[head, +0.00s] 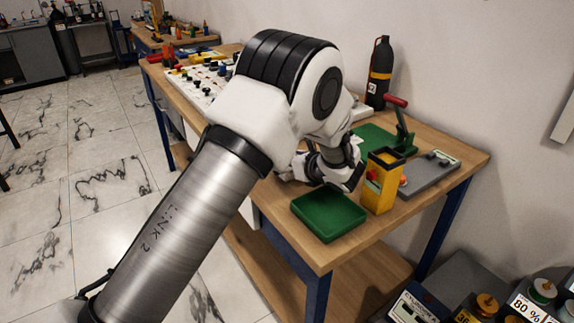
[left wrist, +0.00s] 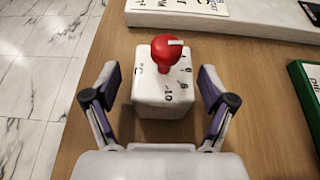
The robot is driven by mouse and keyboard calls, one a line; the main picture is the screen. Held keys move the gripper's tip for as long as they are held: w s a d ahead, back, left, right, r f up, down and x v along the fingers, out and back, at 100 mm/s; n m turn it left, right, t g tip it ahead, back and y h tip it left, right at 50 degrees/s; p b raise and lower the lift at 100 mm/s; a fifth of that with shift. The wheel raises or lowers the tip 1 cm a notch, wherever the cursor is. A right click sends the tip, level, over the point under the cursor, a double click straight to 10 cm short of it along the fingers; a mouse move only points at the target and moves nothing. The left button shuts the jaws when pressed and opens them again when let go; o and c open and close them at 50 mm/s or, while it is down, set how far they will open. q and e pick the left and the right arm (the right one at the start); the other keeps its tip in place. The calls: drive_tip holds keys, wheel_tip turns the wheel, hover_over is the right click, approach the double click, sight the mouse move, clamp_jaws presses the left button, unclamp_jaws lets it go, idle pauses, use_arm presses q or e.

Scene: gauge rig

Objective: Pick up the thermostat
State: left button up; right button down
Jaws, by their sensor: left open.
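The thermostat (left wrist: 165,95) is a white box with a red knob on top and "°C" and "10" markings. It stands on the wooden table in the left wrist view. My left gripper (left wrist: 160,78) is open, with one finger on each side of the thermostat and a gap visible on both sides. In the head view my left arm reaches over the table and hides the thermostat and the fingertips. My right gripper is not in view.
A white panel (left wrist: 240,18) lies beyond the thermostat, and a green-edged item (left wrist: 301,95) is at the right. In the head view a green tray (head: 328,214), a yellow holder (head: 381,184), a grey plate (head: 432,174) and a black bottle (head: 379,75) share the table (head: 455,158).

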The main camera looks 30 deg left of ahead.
use_arm(q)
drive_tip(key=x, duration=0.3)
drive_tip(key=shift+w+f, duration=0.2)
drive_tip(key=shift+w, duration=0.05)
drive_tip(key=shift+s+r, duration=0.15)
drive_tip(key=shift+c, duration=1)
drive_tip(key=shift+d, duration=0.1)
drive_tip(key=c, duration=0.9)
drive_tip(key=shift+c, duration=0.2)
